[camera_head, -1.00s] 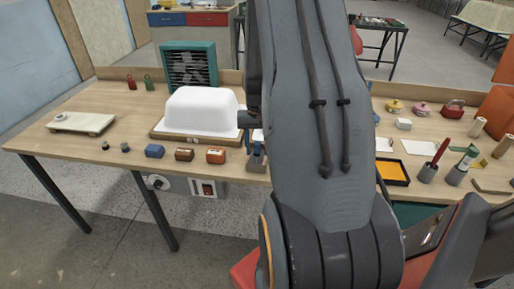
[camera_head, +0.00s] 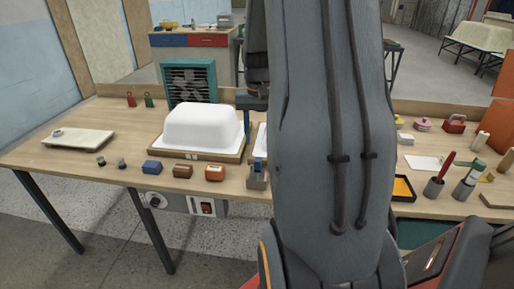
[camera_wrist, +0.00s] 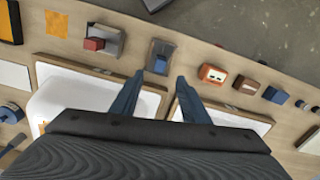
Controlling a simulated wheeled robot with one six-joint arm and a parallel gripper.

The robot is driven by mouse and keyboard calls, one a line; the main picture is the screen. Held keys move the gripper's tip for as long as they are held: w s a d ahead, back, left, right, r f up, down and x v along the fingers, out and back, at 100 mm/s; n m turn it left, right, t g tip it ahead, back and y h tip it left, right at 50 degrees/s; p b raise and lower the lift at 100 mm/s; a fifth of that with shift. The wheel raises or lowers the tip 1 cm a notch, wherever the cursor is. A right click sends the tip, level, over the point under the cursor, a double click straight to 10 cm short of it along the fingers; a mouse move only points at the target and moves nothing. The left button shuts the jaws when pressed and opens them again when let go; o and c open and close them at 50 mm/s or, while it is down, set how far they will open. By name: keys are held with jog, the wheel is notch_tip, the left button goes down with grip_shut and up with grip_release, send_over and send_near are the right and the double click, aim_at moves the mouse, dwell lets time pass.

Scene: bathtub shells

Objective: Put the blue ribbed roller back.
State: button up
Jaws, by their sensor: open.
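My gripper (camera_wrist: 160,78) is open and empty, its two blue fingers apart and pointing down over the bench. In the head view my gripper (camera_head: 248,112) is partly hidden by my arm, beside the white tub shell (camera_head: 203,126). A grey holder with a blue piece in it (camera_wrist: 160,62) lies just beyond the fingertips. That holder (camera_head: 257,176) also stands at the bench's front edge. A dark blue-grey cylinder (camera_wrist: 10,113), perhaps the ribbed roller, lies at the left edge of the wrist view. I cannot make out ribs clearly.
A second grey holder with a red block (camera_wrist: 94,43) stands left of the first in the wrist view. Orange (camera_head: 215,173), brown (camera_head: 183,171) and blue (camera_head: 152,168) boxes line the front edge. A teal fan (camera_head: 189,80) stands behind the shell.

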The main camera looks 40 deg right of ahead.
jog(key=s+a+f+n, duration=0.1)
jog(key=s+a+n, duration=0.3)
jog(key=a, duration=1)
jog(key=s+a+n+t, duration=0.1)
jog(key=s+a+n, duration=0.3)
jog(key=a, duration=1)
jog(key=shift+s+a+f, duration=0.3)
jog(key=shift+s+f, duration=0.1)
jog(key=shift+s, duration=0.3)
